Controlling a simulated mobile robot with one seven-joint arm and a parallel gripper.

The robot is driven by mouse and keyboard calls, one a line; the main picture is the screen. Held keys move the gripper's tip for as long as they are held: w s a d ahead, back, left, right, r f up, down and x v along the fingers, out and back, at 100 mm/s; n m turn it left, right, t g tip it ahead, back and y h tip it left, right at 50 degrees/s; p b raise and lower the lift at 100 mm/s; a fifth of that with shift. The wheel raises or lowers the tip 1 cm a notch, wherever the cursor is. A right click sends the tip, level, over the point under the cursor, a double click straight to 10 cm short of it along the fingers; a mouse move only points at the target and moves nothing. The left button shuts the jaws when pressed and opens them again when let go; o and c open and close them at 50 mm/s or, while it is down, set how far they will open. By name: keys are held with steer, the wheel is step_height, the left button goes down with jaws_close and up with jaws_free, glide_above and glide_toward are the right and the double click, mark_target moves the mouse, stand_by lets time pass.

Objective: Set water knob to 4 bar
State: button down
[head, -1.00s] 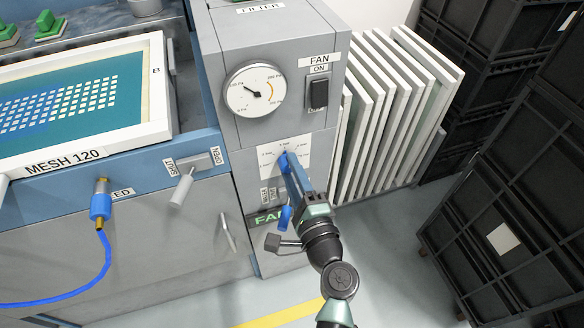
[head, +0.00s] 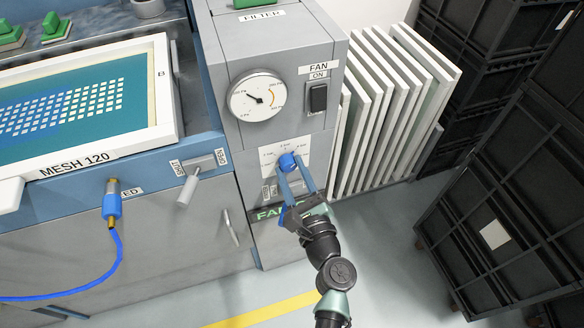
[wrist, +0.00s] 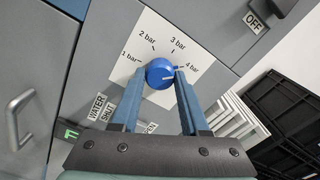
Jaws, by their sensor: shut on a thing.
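The blue water knob (wrist: 158,74) sits on a white dial plate (wrist: 150,38) marked 1 bar, 2 bar, 3 bar and 4 bar.
A round gauge (head: 257,97) and a black fan switch (head: 318,98) sit above the dial. A shut/open lever (head: 187,186) is to the left. White frames (head: 375,110) stand at the right of the cabinet, with black crates (head: 490,230) beyond. Labels are below the knob.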

steer(key=shift+m, duration=0.4)
steer(key=shift+c, duration=2)
jaws_free()
steer(key=p+v, duration=0.1)
steer(key=v, duration=1.2)
